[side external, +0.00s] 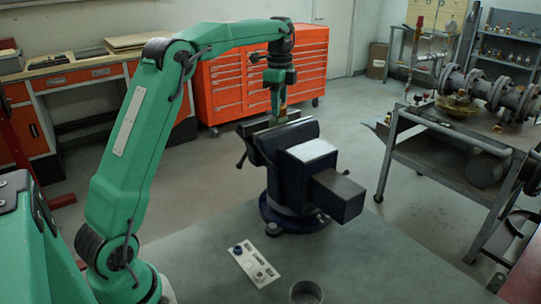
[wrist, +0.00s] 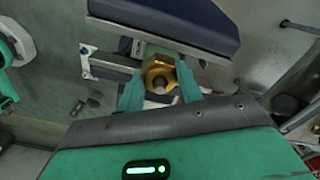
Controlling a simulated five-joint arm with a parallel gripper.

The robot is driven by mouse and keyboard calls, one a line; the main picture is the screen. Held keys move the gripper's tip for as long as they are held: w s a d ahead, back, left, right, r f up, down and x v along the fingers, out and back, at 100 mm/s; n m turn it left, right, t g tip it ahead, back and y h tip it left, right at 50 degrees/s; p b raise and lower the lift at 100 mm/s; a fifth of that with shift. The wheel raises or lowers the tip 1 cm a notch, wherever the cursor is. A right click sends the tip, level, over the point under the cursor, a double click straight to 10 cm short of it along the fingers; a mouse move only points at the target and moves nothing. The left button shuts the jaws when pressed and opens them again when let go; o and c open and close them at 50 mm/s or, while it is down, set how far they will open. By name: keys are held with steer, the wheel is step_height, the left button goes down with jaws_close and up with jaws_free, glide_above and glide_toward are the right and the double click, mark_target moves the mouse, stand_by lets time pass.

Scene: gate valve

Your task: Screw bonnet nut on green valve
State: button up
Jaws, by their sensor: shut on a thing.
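The brass bonnet nut (wrist: 157,68) sits between the two green fingers of my gripper (wrist: 160,88) in the wrist view, with a grey round stem end in its middle. In the side view my gripper (side external: 279,100) points down over the vise, shut on the nut (side external: 283,113), of which only a little brass shows. The green valve (wrist: 168,50) shows as a small strip behind the nut, between the vise jaws; most of it is hidden. I cannot tell how far the nut is threaded on.
The dark blue vise (side external: 290,185) stands on the grey bench top (side external: 390,265). A small light panel with knobs (side external: 253,264) and a round ring (side external: 306,291) lie in front of it. A cart with pipework (side external: 440,135) stands at the right. The right bench front is clear.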

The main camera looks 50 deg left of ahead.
steer(key=o, duration=1.1)
steer(key=shift+r, duration=0.25)
steer(key=shift+r, duration=3.2)
steer(key=shift+r, duration=0.1)
